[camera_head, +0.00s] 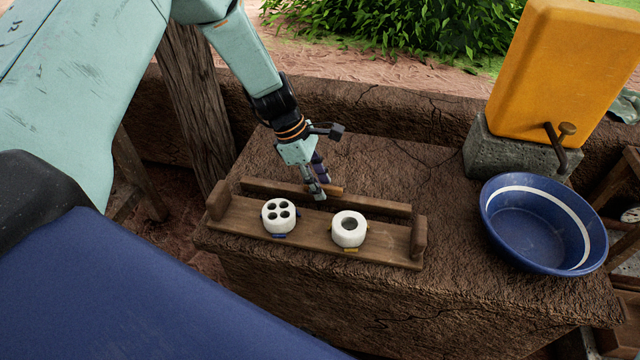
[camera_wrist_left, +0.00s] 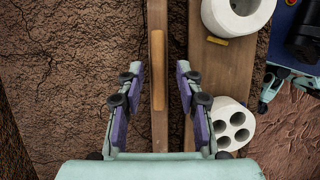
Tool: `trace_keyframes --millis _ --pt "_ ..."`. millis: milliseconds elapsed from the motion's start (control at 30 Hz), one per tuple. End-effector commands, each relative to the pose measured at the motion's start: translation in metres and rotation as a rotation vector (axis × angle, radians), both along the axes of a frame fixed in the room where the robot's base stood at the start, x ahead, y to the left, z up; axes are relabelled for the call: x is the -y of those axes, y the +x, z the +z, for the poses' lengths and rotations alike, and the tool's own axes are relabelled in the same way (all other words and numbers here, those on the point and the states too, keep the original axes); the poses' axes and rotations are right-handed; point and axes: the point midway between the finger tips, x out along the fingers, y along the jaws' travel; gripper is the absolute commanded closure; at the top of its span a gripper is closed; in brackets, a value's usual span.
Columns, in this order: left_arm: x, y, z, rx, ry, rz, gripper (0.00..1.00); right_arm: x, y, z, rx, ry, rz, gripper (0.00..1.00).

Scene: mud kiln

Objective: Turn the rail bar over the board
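The rail bar (camera_head: 375,205) is a long, narrow wooden strip along the far side of the wooden board (camera_head: 388,240). A paler piece (camera_head: 334,190) sits at its middle. My left gripper (camera_head: 319,188) is over the bar's middle. In the left wrist view, the open fingers (camera_wrist_left: 159,72) stand on either side of the bar (camera_wrist_left: 158,125), with gaps on both sides. Whether the fingertips reach down beside it is unclear. On the board are a white cylinder with several holes (camera_head: 278,216) and a white ring with one hole (camera_head: 349,229).
Upright wooden end blocks stand at the board's left (camera_head: 217,200) and right (camera_head: 419,237). A blue basin (camera_head: 540,222) and a yellow container (camera_head: 560,70) on a grey block are to the right. Teal and dark robot parts (camera_wrist_left: 275,85) show at the wrist view's right edge.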

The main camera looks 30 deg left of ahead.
Motion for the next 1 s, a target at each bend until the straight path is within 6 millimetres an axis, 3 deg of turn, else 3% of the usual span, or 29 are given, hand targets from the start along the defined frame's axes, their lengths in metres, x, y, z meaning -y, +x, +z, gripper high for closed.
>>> trace_keyframes --millis 267,700,1000 --pt "0.0007 0.0029 -0.0006 0.001 0.0 0.0 0.64 0.0 0.0 0.0 0.0 0.0 0.0 0.57" --pt "0.0007 0.0027 -0.0006 0.0 0.0 0.0 1.0 0.0 0.0002 0.0 0.0 0.0 0.0 0.57" --pt "0.001 0.0023 -0.001 -0.001 0.0 -0.003 1.0 0.0 0.0002 0.0001 0.0 0.0 0.0 0.57"
